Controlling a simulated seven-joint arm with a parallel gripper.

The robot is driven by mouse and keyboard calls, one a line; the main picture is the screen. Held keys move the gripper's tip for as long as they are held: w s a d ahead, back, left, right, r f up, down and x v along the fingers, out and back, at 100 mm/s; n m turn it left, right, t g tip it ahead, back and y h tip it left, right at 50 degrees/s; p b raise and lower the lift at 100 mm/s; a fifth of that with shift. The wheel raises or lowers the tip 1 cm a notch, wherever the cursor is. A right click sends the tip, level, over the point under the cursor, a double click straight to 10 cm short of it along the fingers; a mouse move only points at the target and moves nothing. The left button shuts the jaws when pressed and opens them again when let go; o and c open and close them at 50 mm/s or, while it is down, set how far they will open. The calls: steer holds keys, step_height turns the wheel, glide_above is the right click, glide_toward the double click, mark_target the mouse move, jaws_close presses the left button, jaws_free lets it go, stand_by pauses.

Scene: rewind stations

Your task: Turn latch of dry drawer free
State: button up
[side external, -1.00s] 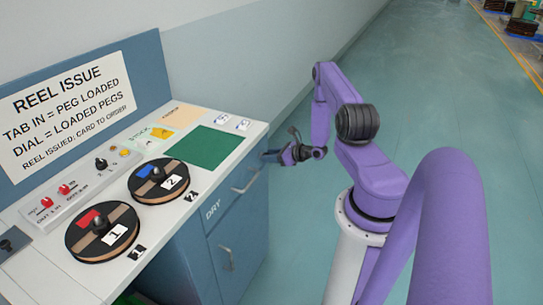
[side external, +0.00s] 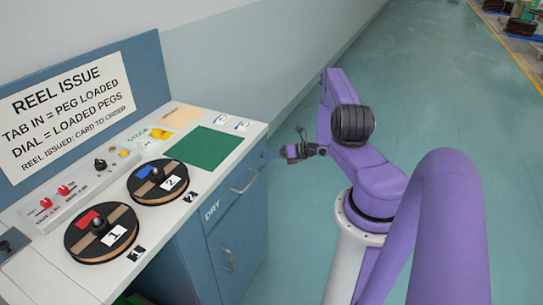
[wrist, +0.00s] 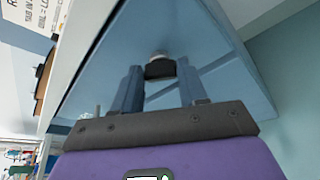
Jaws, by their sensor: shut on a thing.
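The dry drawer (side external: 226,205) is the blue drawer front marked DRY, with a bar handle (side external: 244,182), under the white worktop; it looks closed. My gripper (side external: 268,155) is at the right end of the cabinet, just below the worktop edge. In the wrist view, my gripper (wrist: 160,76) has its two blue-grey fingers on either side of a dark knob with a pale base, the latch (wrist: 160,69), on a blue cabinet face. The fingers are shut on it. The latch is too small or hidden to make out in the side view.
The worktop (side external: 190,208) carries two reels, reel 1 (side external: 101,230) and reel 2 (side external: 158,181), a green mat (side external: 204,147) and a switch panel (side external: 70,195). A lower door (side external: 235,250) with a handle is below the drawer. Open floor (side external: 430,120) lies behind my arm.

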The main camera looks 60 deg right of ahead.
steer(key=m+t+y, duration=0.1)
steer(key=m, duration=0.1)
steer(key=f+m+y, duration=0.1)
steer(key=m, duration=0.2)
steer(key=m+t+y, duration=0.1)
steer(key=m, duration=0.2)
steer(key=shift+d+f+t, duration=0.15)
steer(key=shift+d+t, duration=0.15)
steer(key=shift+d, duration=0.05)
steer(key=shift+m, duration=0.4)
steer(key=o, duration=1.1)
steer(key=shift+c, duration=0.2)
steer(key=v, duration=1.7)
steer(key=shift+s+d+f, duration=0.15)
steer(key=shift+d+f, duration=0.05)
steer(key=shift+d, duration=0.1)
